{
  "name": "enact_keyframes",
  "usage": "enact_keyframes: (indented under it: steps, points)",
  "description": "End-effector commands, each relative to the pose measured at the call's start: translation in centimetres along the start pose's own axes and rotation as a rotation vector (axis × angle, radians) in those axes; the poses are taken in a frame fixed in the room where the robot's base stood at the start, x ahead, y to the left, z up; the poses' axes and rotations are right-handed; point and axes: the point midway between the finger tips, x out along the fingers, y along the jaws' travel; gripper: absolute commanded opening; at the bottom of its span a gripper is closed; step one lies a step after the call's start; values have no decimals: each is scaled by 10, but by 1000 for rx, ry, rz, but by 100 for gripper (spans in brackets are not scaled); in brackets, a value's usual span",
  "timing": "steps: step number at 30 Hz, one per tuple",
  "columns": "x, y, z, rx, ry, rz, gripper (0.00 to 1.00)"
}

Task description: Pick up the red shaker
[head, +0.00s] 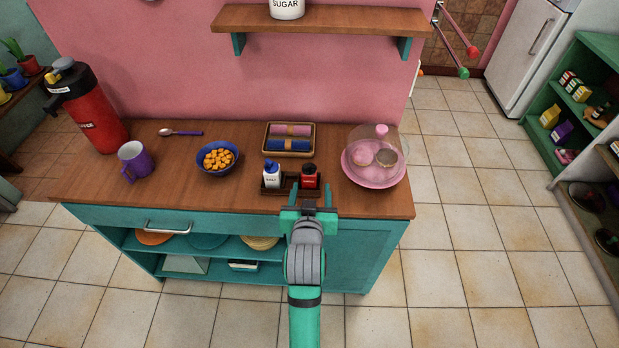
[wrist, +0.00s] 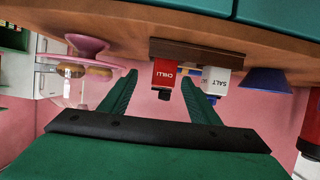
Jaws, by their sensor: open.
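The red shaker (head: 309,178) stands upright in a small dark wooden caddy (head: 285,191) near the counter's front edge, with a dark top. In the wrist view, which is upside down, the red shaker (wrist: 164,74) reads CHILLI and shows between my fingertips. My gripper (head: 310,194) is open and empty, at the counter's front edge, pointing at the red shaker. In the wrist view my gripper (wrist: 159,78) has its green fingers spread. They look short of the shaker, but the exact gap is unclear. The shaker's lower part is hidden by the caddy.
A white salt shaker (head: 271,177) with a blue top shares the caddy, left of the red one. A pink cake stand (head: 374,177) with a glass dome is at right. Behind is a tray (head: 290,152) of rolled cloths; a blue bowl (head: 215,169) is at left.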

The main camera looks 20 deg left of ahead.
Motion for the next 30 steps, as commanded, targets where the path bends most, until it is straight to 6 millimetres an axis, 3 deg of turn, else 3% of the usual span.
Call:
enact_keyframes:
  steps: [6, 15, 23, 30]
  points:
    - [10, -9, -15, 3, -7, -11, 56]
    - [51, -8, -14, 2, -8, -10, 56]
    - [68, -9, -13, 2, -7, -11, 56]
    - [101, -9, -10, 3, -7, -11, 56]
